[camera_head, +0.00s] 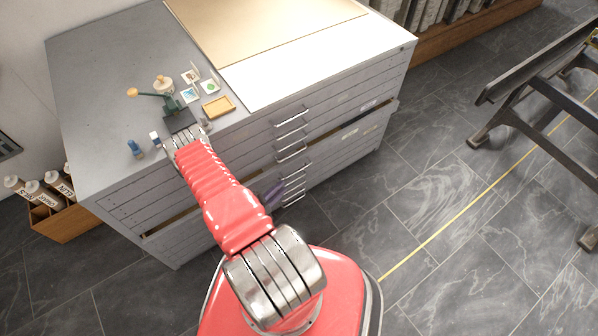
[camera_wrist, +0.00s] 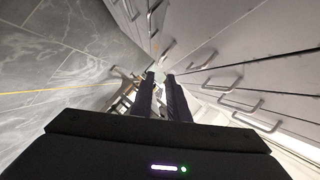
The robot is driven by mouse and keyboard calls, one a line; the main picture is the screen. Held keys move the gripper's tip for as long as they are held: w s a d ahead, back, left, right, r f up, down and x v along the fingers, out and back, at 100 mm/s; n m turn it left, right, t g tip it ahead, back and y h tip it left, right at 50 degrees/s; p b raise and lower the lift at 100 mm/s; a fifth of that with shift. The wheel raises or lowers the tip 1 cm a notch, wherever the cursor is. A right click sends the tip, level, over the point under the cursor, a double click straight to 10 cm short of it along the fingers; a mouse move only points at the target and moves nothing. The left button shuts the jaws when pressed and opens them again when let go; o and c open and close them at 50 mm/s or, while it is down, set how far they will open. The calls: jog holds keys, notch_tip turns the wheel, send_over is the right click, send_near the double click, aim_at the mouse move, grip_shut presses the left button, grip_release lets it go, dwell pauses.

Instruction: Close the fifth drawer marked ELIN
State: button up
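The grey drawer cabinet (camera_head: 120,190) has a stack of wide, shallow drawers with metal bar handles. One drawer (camera_head: 347,136) in the lower part of the stack stands out from the front, with a dark gap above it. The labels are too small to read, so I cannot tell which is ELIN. My gripper (camera_head: 274,196) is in front of the handles, partly hidden by my red arm. In the wrist view my gripper (camera_wrist: 161,76) shows two dark fingers slightly apart with nothing between them. Several handles (camera_wrist: 222,81) show to their right; contact cannot be judged.
A dark metal stand (camera_head: 545,80) is at right. The floor between is clear.

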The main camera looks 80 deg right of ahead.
aim_at(300, 170)
jog(key=shift+d, duration=0.1)
jog(key=shift+x, duration=6.8)
jog(key=shift+c, duration=0.4)
grip_shut()
jog(key=shift+f, duration=0.15)
jog(key=shift+w+d, duration=1.45)
jog(key=shift+w, duration=0.25)
